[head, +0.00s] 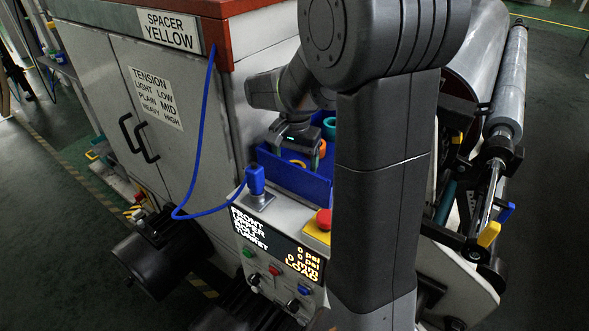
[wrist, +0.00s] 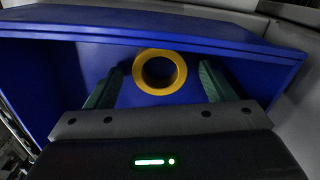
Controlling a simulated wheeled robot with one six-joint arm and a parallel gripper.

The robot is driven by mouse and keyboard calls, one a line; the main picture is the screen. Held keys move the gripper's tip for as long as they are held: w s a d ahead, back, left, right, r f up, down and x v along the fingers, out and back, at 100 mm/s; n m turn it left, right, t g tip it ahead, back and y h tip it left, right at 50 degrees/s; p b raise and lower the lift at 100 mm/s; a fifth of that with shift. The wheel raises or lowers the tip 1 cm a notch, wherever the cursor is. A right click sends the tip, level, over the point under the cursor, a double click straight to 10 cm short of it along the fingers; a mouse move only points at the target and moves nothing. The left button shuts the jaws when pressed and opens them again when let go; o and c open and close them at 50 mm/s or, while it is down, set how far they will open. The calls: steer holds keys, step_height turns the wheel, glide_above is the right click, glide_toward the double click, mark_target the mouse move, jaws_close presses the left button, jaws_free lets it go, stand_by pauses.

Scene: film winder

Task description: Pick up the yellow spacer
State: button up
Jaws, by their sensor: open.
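The yellow spacer (wrist: 180,72) is a ring inside a blue bin (wrist: 40,65). In the wrist view it shows between the two green fingers of my gripper (wrist: 160,85), with a gap on each side. My gripper is open and holds nothing. In the head view my gripper (head: 300,152) reaches down into the blue bin (head: 308,183). A yellow-orange ring (head: 298,163) shows partly behind the fingers there. A teal ring (head: 329,128) and an orange ring (head: 322,149) are also in the bin area, partly hidden by my arm.
The bin walls stand close around my gripper. In front is a control panel (head: 277,255) with a red stop button (head: 324,219) and a blue plug (head: 256,181) on a looping cable. A grey cabinet (head: 165,110) stands left. A metal roller (head: 508,85) is at right.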

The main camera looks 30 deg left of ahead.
steer(key=shift+c, duration=0.5)
steer(key=c, duration=1)
steer(key=shift+o, duration=0.2)
steer(key=shift+r, duration=0.1)
step_height(320, 180, up, 10)
